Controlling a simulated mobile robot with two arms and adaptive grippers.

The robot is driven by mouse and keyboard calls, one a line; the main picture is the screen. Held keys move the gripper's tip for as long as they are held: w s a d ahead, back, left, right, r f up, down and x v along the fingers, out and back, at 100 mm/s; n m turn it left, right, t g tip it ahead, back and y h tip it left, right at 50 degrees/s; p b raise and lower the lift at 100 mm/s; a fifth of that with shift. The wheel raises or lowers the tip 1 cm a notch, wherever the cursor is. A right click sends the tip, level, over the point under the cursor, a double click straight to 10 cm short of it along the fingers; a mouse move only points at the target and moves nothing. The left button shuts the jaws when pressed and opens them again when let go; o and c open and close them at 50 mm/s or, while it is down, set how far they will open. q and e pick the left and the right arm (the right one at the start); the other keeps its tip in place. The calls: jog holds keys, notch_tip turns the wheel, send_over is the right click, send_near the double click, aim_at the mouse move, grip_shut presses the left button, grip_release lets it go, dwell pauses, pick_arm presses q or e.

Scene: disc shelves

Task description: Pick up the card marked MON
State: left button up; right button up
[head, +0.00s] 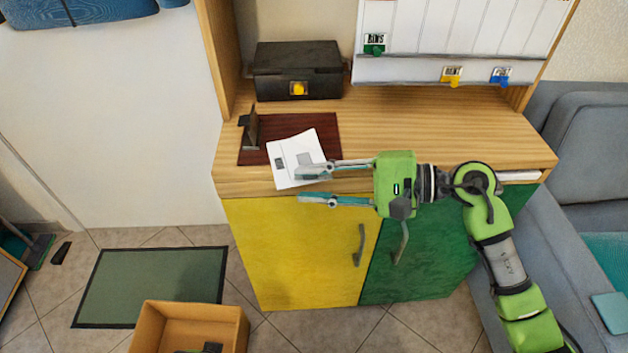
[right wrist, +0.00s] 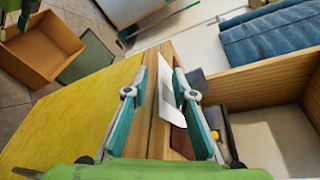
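A white card (head: 284,174) with small grey patches lies at the front of the wooden desktop, partly on a dark red mat and reaching to the front edge; I cannot read MON on it. My right gripper (head: 302,185) is open, its teal fingers reaching left at the card's near end. In the right wrist view the card (right wrist: 166,88) shows between the two spread fingers (right wrist: 155,90), with no clear grip. Of my left gripper, at most a dark part shows at the head view's bottom edge; its fingers cannot be made out.
Small lettered tags, green (head: 374,44), yellow (head: 452,77) and blue (head: 501,76), sit on the white board behind. A black box (head: 297,64) with a yellow mark and a small dark stand (head: 250,128) are behind the card. The desktop's right half is clear. An orange-brown bin (head: 160,325) stands below left.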

jog(key=shift+d, duration=0.1)
jog(key=v, duration=1.2)
jog(key=shift+w, duration=0.1)
